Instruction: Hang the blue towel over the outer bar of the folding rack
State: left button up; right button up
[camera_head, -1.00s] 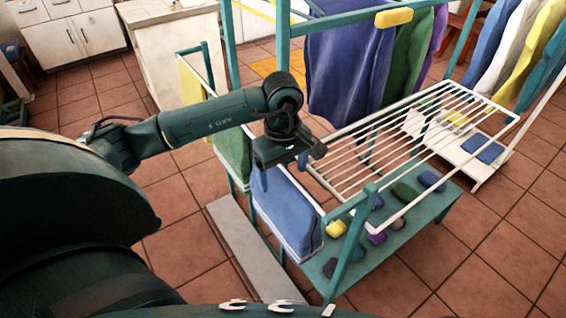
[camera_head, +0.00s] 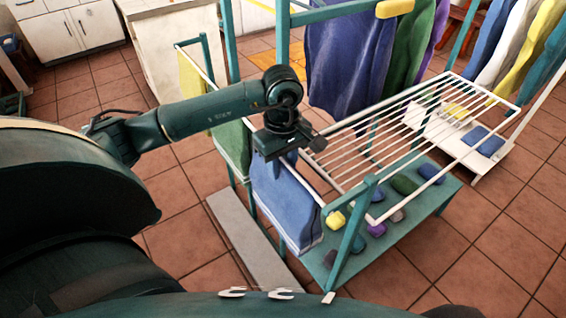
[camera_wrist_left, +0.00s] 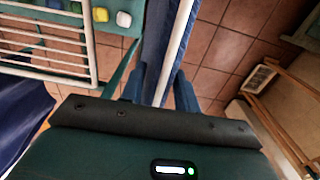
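The blue towel (camera_head: 287,205) hangs draped on the outer bar (camera_head: 302,178) of the folding rack (camera_head: 425,175), at its near end. My left gripper (camera_head: 280,158) is directly above the towel's top edge. In the left wrist view the towel (camera_wrist_left: 158,35) and the white bar (camera_wrist_left: 178,45) run between the two spread fingers of my left gripper (camera_wrist_left: 160,88). The fingers look apart, one on either side; contact with the cloth cannot be told. My right gripper is out of view.
A green towel (camera_head: 232,145) and a yellow towel (camera_head: 190,78) hang farther along the bar. A teal shelf (camera_head: 405,235) under the rack holds several coloured bundles. A grey slab (camera_head: 240,240) lies on the tiled floor left of the rack. Large towels hang behind.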

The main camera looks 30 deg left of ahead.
pick_arm(q)
grip_shut()
notch_tip(320, 180, up, 9)
jog(key=p, duration=0.5)
jog(key=shift+r, duration=0.2)
notch_tip(320, 180, up, 20)
jog(key=shift+f+p, duration=0.2)
jog(key=shift+p, duration=0.15)
dwell(0.5)
jog(key=s+a, duration=0.3)
jog(key=s, duration=0.5)
jog(key=s+a, duration=0.3)
jog(key=s, duration=0.4)
jog(key=shift+s+a+r, duration=0.25)
jog(key=shift+s+r, duration=0.1)
jog(key=shift+r, duration=0.1)
